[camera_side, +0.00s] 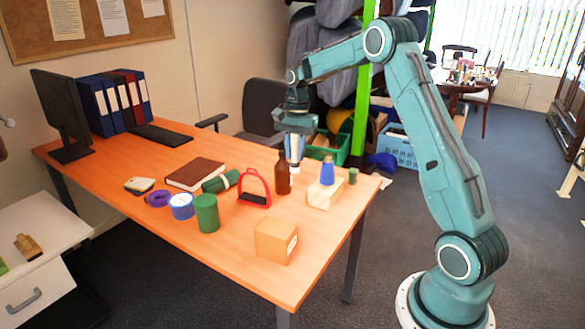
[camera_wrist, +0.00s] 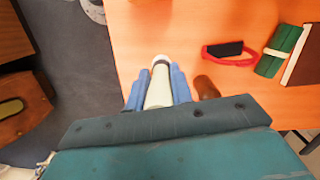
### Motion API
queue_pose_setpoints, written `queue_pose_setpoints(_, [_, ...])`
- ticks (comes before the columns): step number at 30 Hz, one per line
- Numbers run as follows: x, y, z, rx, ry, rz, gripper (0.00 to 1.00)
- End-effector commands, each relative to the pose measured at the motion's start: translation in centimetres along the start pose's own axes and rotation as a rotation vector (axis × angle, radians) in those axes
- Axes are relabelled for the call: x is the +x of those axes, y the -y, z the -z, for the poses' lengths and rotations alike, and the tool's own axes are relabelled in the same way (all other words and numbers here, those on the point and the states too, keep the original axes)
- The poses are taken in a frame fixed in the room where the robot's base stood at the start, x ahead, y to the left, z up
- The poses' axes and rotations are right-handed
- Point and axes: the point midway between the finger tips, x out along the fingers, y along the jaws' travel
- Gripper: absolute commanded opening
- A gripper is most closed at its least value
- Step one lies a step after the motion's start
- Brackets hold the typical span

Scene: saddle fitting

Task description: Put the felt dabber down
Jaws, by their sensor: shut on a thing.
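My gripper (camera_side: 295,153) hangs over the far right part of the orange table, between a brown bottle and a pale block with a blue cone. In the wrist view its two blue fingers (camera_wrist: 157,84) are shut on the felt dabber (camera_wrist: 158,91), a pale cylinder with a dark band and a white tip. I cannot tell the exact gap between this end and the table.
The brown bottle (camera_side: 283,176) stands close beside my gripper. The pale block (camera_side: 325,195) with its blue cone (camera_side: 327,172) is to the right. A red stirrup-shaped thing (camera_side: 255,187), a green can (camera_side: 207,213) and a cardboard box (camera_side: 275,241) stand nearby. The table's front middle (camera_side: 232,257) is clear.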

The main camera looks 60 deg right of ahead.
Motion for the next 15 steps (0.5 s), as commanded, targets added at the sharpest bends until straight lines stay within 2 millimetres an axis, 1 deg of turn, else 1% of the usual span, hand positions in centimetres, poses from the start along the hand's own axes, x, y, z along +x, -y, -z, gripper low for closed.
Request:
queue_pose_setpoints(5, [0.1, 2.0, -1.4, -0.001, 0.0, 0.001, 0.0])
queue_pose_setpoints(8, [0.3, 3.9, -2.8, 0.004, 0.001, 0.001, 0.0])
queue_pose_setpoints(11, [0.5, 6.2, -4.7, 0.009, 0.001, 0.002, 0.0])
queue_pose_setpoints(15, [0.8, 9.3, -7.8, 0.02, 0.002, 0.001, 0.0])
